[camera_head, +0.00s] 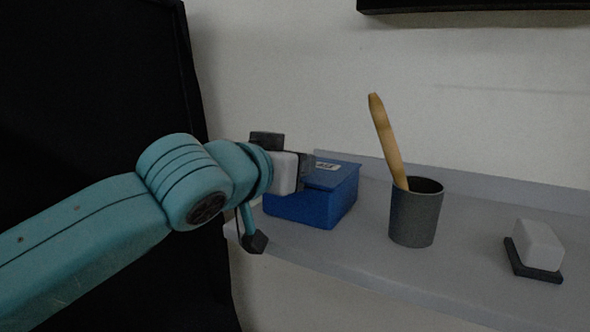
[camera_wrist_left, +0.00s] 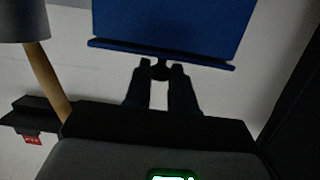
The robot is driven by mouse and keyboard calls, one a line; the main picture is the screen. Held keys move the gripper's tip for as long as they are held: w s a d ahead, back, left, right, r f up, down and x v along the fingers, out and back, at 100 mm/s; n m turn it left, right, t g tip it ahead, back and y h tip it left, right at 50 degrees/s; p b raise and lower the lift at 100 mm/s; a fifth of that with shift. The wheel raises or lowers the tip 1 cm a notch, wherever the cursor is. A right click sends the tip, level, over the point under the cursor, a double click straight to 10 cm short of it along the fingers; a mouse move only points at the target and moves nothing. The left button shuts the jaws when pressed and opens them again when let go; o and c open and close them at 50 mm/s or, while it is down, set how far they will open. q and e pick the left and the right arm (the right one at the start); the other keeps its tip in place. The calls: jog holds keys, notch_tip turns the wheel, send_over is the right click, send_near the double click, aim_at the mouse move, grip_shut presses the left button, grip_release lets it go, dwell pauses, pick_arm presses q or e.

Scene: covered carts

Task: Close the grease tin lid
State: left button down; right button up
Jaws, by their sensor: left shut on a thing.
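The grease tin is a blue box (camera_head: 305,208) at the left end of the grey shelf. Its blue lid (camera_head: 335,173), with a pale label, lies over the top, flat or nearly so; I cannot tell whether it is fully down. In the left wrist view, a wide blue face of the tin (camera_wrist_left: 170,22) with a projecting edge fills the top. My left gripper (camera_head: 308,170) is at the tin's upper left side and hides part of it. Its fingertips (camera_wrist_left: 161,72) are shut on a small dark knob (camera_wrist_left: 160,71) by that edge. My right gripper is out of view.
A dark grey cup (camera_head: 415,220) holding a wooden stick (camera_head: 386,140) stands right of the tin. A white block on a black base (camera_head: 538,245) is farther right. The grey shelf (camera_head: 470,260) is clear between them. A black panel (camera_head: 95,80) stands at left.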

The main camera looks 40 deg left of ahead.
pick_arm(q)
jog(key=c, duration=1)
grip_release()
jog(key=shift+w, duration=0.15)
jog(key=shift+o, duration=0.2)
jog(key=shift+s+d+r, duration=0.1)
jog(key=shift+s+r, duration=0.05)
jog(key=shift+s, duration=0.25)
jog(key=p+v, duration=0.8)
jog(key=v, duration=0.7)
jog(key=shift+s, duration=0.35)
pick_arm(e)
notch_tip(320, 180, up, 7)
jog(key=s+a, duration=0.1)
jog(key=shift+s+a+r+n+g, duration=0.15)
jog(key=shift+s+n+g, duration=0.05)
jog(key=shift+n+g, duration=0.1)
pick_arm(q)
jog(key=shift+s+d, duration=0.1)
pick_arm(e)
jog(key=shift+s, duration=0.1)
